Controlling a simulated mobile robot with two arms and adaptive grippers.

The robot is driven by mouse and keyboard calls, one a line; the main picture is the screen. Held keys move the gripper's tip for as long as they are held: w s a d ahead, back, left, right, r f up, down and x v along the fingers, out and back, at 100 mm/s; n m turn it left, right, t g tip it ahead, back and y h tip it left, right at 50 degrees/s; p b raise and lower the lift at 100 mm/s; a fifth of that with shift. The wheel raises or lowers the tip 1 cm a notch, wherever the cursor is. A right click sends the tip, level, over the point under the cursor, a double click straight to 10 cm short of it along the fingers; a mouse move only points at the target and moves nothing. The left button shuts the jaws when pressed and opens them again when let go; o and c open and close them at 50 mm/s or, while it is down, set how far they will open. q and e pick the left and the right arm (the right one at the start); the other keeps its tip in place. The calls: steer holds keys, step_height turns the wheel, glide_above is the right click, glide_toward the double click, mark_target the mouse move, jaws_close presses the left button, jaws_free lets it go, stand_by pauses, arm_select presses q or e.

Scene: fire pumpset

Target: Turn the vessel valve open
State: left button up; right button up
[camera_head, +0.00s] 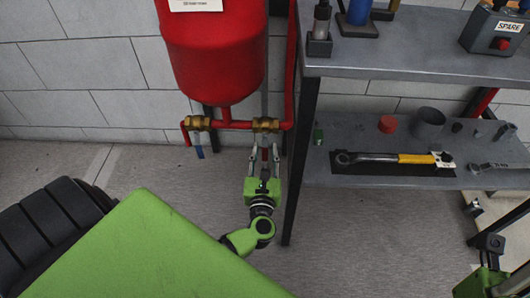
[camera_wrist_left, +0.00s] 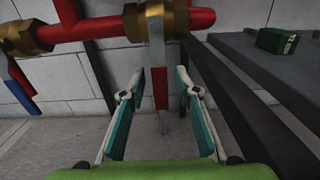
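A brass valve (camera_head: 266,124) sits on the red pipe below the red vessel (camera_head: 214,50). Its lever, grey above and red below (camera_wrist_left: 161,88), hangs straight down. A second brass valve (camera_head: 197,123) at the left end of the pipe has a blue lever (camera_head: 199,152) hanging down. No label on either valve is readable. My left gripper (camera_head: 264,155) is open below the right valve, with one finger on each side of the red lever and gaps showing in the left wrist view (camera_wrist_left: 158,82). My right gripper (camera_head: 490,232) is at the lower right edge, partly cut off; its fingers are unclear.
A grey shelf unit (camera_head: 400,58) stands right of the valves, its dark leg (camera_head: 300,160) close to my left gripper. Its lower shelf holds a yellow-handled wrench (camera_head: 412,158), a red cap (camera_head: 387,124) and a dark cup (camera_head: 428,122). A white block wall is behind the pipe.

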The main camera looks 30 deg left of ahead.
arm_select(q)
jaws_close()
